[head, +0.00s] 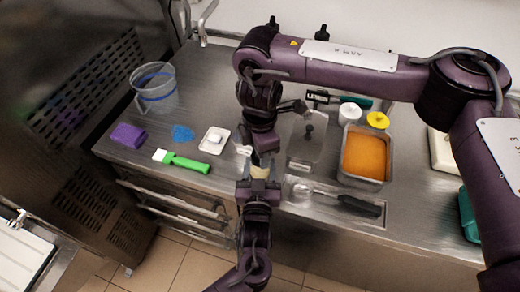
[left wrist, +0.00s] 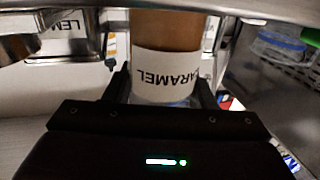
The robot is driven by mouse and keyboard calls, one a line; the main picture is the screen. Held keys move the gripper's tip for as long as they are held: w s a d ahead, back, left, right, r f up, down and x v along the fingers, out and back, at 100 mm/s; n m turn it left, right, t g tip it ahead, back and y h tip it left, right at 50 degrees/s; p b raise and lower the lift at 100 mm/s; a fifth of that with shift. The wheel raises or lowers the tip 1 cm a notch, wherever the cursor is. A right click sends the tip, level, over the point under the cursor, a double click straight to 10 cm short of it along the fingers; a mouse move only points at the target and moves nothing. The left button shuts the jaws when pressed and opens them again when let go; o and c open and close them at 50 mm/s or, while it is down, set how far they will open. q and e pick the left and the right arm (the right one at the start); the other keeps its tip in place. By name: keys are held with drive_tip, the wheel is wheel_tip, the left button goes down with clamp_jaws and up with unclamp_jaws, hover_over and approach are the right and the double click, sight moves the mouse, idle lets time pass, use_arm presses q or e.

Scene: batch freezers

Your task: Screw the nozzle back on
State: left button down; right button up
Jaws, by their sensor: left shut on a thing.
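In the left wrist view, a brown bottle (left wrist: 165,32) with a white CARAMEL label (left wrist: 165,75) stands between the fingers of my left gripper (left wrist: 162,90). The label reads upside down there. In the head view, my left gripper (head: 258,183) is shut on this bottle, whose pale label (head: 260,172) shows just in front of the counter. My right gripper (head: 263,150) is directly above the bottle, pointing down. Its fingers and whatever is between them are hidden or too small to tell. I cannot make out the nozzle, nor whether the right gripper touches the bottle.
The steel counter (head: 225,85) holds a clear bucket (head: 155,90), purple sponge (head: 128,135), blue cloth (head: 183,133), green-handled scraper (head: 182,162) and small white tray (head: 214,140). To the right are an orange-filled pan (head: 366,155), a black-handled scoop (head: 358,205) and a yellow lid (head: 378,120).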

drive_tip(key=m, duration=0.4)
drive_tip(key=shift+m, duration=0.3)
drive_tip(key=m, duration=0.8)
drive_tip(key=shift+m, duration=0.3)
drive_tip(key=m, duration=0.5)
drive_tip(key=o, duration=1)
drive_tip(key=shift+r, duration=0.1)
wheel_tip(320, 180, up, 12)
